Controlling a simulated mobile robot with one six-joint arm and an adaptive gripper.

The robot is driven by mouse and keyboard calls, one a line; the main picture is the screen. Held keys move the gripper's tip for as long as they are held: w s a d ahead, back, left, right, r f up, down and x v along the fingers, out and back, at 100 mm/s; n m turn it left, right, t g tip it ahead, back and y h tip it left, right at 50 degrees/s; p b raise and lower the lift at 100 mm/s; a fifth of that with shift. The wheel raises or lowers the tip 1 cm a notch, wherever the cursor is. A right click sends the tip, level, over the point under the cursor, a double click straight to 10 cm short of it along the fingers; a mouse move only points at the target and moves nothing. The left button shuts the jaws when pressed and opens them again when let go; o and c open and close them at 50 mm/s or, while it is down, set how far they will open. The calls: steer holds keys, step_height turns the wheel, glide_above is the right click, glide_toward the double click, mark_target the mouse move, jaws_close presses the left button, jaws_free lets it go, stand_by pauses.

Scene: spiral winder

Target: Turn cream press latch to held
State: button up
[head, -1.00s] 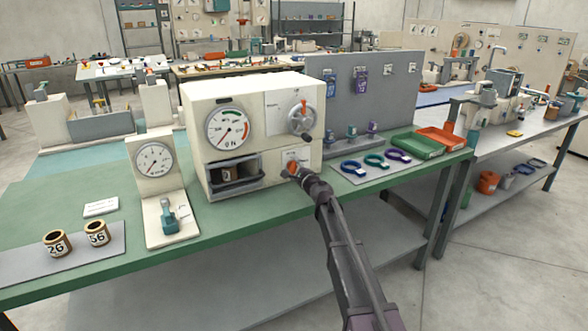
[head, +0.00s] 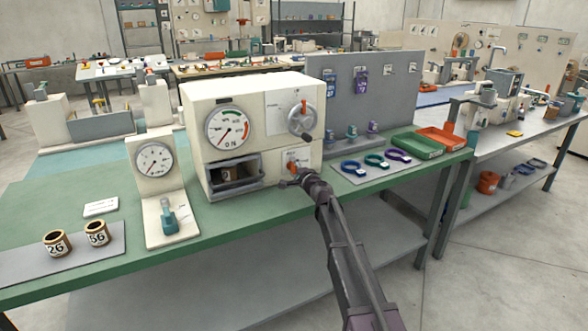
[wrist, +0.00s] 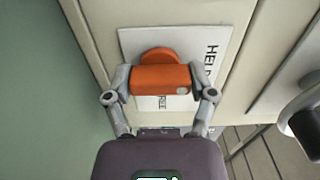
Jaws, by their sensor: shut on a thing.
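The cream press (head: 215,100) stands on the green bench. Its orange latch (head: 292,167) is low on the right of the front face. In the wrist view the latch (wrist: 160,80) shows a round hub with a block-shaped handle below it. My gripper (wrist: 160,82) is shut on this handle, one finger on each side. The handle lies over the partly hidden FREE label (wrist: 165,103). The HELD label (wrist: 211,62) is to its right, apart from the handle. In the head view my gripper (head: 291,181) is at the latch, in front of the press.
A crank handle (head: 302,118) sits above the latch on the press; a dark knob (wrist: 304,122) shows at the wrist view's right edge. Coloured rings (head: 376,161) lie to the right. A small gauge stand (head: 157,185) is on the left. Bench room in front of the press is narrow.

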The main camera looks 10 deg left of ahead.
steer(key=shift+w, duration=0.15)
steer(key=o, duration=1.1)
steer(key=shift+c, duration=0.2)
steer(key=shift+s+d, duration=0.1)
steer(key=shift+s, duration=0.1)
steer(key=v, duration=1.2)
steer(key=shift+w, duration=0.1)
